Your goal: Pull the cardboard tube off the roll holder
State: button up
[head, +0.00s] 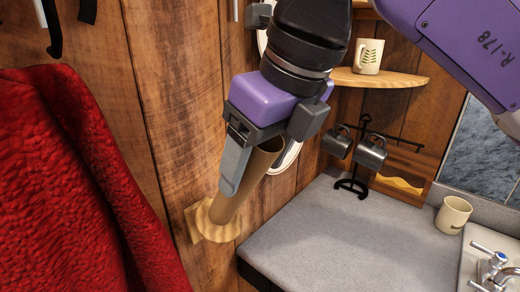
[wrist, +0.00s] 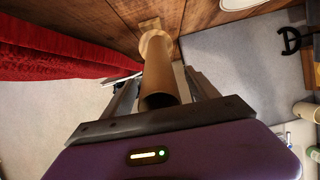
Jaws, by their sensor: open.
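The cardboard tube (head: 246,183) is a plain brown, hollow tube that slants up from the wall. Its lower end sits at the wooden roll holder (head: 208,222), a pale scalloped base on the plank wall. My purple and grey gripper (head: 258,170) is around the tube's upper part, one finger on its left side. In the wrist view the tube (wrist: 158,72) lies between the two spread fingers, its open end towards the palm. The roll holder (wrist: 150,24) is at its far end. My gripper is open. Any rod inside the tube is hidden.
A red fleece (head: 75,190) hangs on the wall at left. A grey counter (head: 330,235) is at right, with a black mug stand (head: 352,185), a cream mug (head: 453,214) and a sink tap (head: 490,266). A corner shelf (head: 380,79) holds a white mug (head: 368,56).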

grip_shut()
jog(key=d+p+v, duration=0.1)
jog(key=p+v, duration=0.6)
jog(key=v, duration=1.1)
jog(key=shift+d+r+p, duration=0.15)
jog(key=shift+d+p, duration=0.05)
jog(key=shift+p, duration=0.15)
dwell(1.0)
jog(key=shift+s, duration=0.15)
